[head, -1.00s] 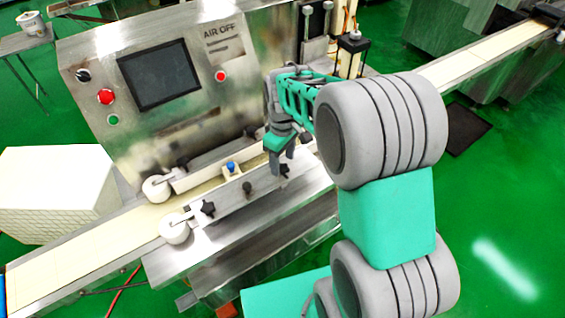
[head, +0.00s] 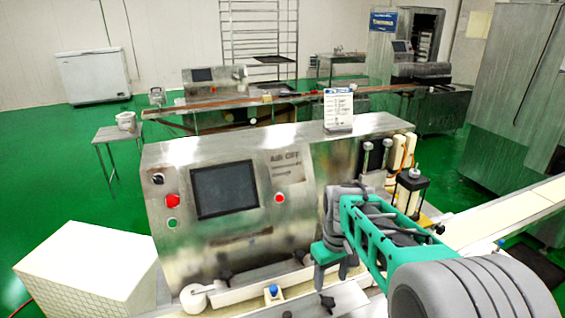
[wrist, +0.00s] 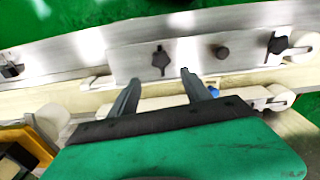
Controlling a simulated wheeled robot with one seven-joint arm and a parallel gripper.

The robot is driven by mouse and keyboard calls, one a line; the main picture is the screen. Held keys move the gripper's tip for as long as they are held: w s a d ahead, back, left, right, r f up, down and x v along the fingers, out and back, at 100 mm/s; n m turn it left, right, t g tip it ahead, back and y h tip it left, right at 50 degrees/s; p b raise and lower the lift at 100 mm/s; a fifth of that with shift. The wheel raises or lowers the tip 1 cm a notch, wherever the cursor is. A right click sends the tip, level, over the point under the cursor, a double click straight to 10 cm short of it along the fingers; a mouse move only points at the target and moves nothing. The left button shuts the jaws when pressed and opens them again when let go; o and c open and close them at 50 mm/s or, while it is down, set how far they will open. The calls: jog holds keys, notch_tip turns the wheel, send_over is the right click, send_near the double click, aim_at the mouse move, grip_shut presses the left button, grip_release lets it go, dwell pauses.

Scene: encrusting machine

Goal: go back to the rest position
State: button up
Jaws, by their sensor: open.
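My gripper (head: 331,282) is in front of the encrusting machine (head: 160,240) in the head view, over the conveyor at its front. In the wrist view my gripper (wrist: 157,80) has its two fingers apart with nothing between them. Its fingertips point at the conveyor's metal side rail (wrist: 190,52), which carries black star knobs (wrist: 160,59). A blue-topped knob (head: 273,291) stands left of the gripper in the head view. The machine has a dark screen (head: 224,190) and a red button (head: 172,201).
A white block-like box (head: 85,265) stands at the left. The conveyor belt (head: 510,213) runs off to the right. A small metal table (head: 117,134) and another machine line (head: 225,105) stand behind. Green floor (head: 60,205) is open at the left.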

jog(key=s+f+m, duration=0.3)
jog(key=s+f, duration=0.2)
jog(key=s, duration=0.2)
jog(key=s+r+m+t, duration=0.1)
jog(key=s+r, duration=0.4)
jog(key=s, duration=0.4)
jog(key=r+t, duration=0.1)
jog(key=r, duration=0.1)
jog(key=w+r+t, duration=0.1)
jog(key=r, duration=0.1)
jog(key=shift+r, duration=0.2)
